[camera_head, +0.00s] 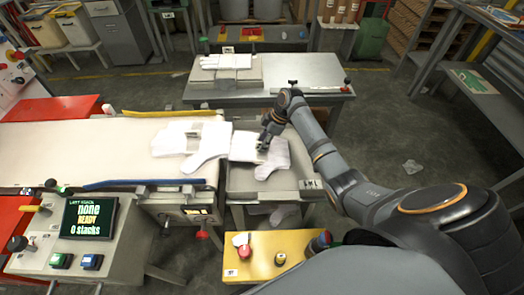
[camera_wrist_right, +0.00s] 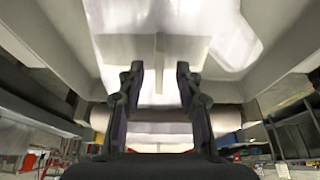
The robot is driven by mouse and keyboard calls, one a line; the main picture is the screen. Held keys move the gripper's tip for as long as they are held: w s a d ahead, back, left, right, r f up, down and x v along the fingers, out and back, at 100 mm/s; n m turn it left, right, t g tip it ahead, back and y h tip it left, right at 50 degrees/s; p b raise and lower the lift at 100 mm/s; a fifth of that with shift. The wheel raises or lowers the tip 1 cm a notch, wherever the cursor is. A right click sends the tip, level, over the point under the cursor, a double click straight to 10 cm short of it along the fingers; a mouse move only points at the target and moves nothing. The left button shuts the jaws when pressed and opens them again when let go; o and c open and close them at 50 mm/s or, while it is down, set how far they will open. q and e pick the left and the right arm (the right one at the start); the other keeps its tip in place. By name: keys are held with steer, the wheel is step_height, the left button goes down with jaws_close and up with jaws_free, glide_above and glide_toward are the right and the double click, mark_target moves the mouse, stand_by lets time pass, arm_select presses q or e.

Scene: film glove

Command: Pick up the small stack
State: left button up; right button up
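White flat glove-shaped film pieces (camera_head: 277,153) lie in the grey metal tray (camera_head: 235,183) at the end of the conveyor. My right gripper (camera_head: 262,145) is over them; whether it touches them is unclear in the head view. In the right wrist view my right gripper (camera_wrist_right: 160,82) has its two fingers apart, with a gap between them. A white sheet with a pale upright strip (camera_wrist_right: 160,60) shows beyond and between the fingertips. More white glove pieces (camera_head: 192,140) lie on the conveyor end, just left of the tray. My left gripper is not in view.
The white conveyor (camera_head: 70,150) runs in from the left with a blue rail (camera_head: 140,183). A yellow button box (camera_head: 275,252) stands in front. A grey table (camera_head: 300,75) behind holds another white stack (camera_head: 226,62).

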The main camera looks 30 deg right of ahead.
mark_target(272, 150)
steer(key=shift+w+a+f, duration=0.1)
steer(key=shift+a+f, duration=0.1)
steer(key=shift+f, duration=0.45)
jaws_close()
steer(key=shift+r, duration=0.1)
steer(key=shift+r, duration=0.45)
steer(key=d, duration=0.1)
steer(key=s+d, duration=0.1)
steer(key=d+b, duration=0.1)
steer(key=shift+s+d, duration=0.35)
steer(key=shift+d, duration=0.05)
step_height(272, 150, up, 14)
